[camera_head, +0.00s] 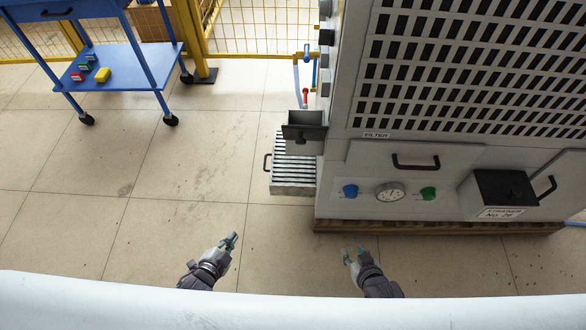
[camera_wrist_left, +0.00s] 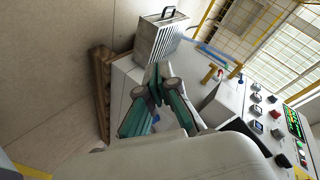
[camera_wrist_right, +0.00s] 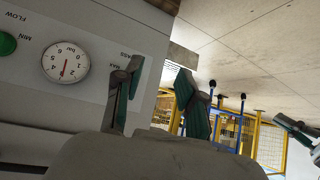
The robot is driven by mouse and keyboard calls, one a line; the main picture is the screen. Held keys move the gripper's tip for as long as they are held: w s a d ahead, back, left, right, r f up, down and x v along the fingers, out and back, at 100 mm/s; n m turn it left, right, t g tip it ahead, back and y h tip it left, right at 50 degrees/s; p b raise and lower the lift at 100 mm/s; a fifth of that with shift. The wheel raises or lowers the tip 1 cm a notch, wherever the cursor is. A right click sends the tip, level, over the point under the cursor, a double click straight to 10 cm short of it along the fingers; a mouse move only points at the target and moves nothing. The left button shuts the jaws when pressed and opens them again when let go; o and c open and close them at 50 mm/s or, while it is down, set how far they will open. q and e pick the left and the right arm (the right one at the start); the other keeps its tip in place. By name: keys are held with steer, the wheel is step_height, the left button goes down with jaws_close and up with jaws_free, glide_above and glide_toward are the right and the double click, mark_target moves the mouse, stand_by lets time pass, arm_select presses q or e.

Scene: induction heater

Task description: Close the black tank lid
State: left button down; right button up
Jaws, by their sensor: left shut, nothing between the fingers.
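A dark hopper-like tank part with a raised flap (camera_head: 304,131) projects from the left side of the grey machine; I take the flap for the black lid, standing open, but the hinge is too small to make out. My left gripper (camera_head: 233,239) is shut and empty, over the floor below and left of the machine; its fingertips also meet in the left wrist view (camera_wrist_left: 156,80). My right gripper (camera_head: 353,253) is open and empty, in front of the machine's lower edge. Its spread fingers show in the right wrist view (camera_wrist_right: 163,92). Both grippers are apart from the lid.
The grey machine (camera_head: 450,160) fills the right side. A slatted metal tray with a handle (camera_head: 292,177) sits below the flap. A black strainer box (camera_head: 505,186) is on the machine front, near a gauge (camera_head: 390,193). A blue cart (camera_head: 130,62) stands far left. The floor between is clear.

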arm_select(q)
steer(key=w+d+r+m+t+h+b, duration=0.3)
steer(key=w+d+r+m+h+b, duration=0.1)
steer(key=w+r+m+b, duration=0.25)
arm_select(e)
steer(key=w+a+r+t+y+b, duration=0.1)
steer(key=w+r+t, duration=0.25)
steer(key=r, duration=0.35)
steer(key=w+a+r+t+b, duration=0.1)
steer(key=w+a+r+t, duration=0.1)
steer(key=w+r, duration=0.4)
arm_select(q)
steer(key=m+g+h+b, duration=0.1)
steer(key=m+h+b, duration=0.4)
steer(key=m+h, duration=0.65)
glide_toward(304, 139)
steer(key=s+a+f+m+y, duration=0.2)
steer(key=s+f, duration=0.1)
steer(key=s, duration=0.4)
steer(key=w+d+r, duration=0.4)
steer(key=w+d, duration=0.2)
steer(key=w, duration=0.3)
steer(key=shift+w+d+r, duration=0.25)
steer(key=shift+d+r, duration=0.05)
steer(key=shift+d, duration=0.05)
arm_select(e)
steer(key=s+r+t+y, duration=0.2)
steer(key=r+t, duration=0.4)
steer(key=r, duration=1.2)
steer(key=shift+s, duration=0.65)
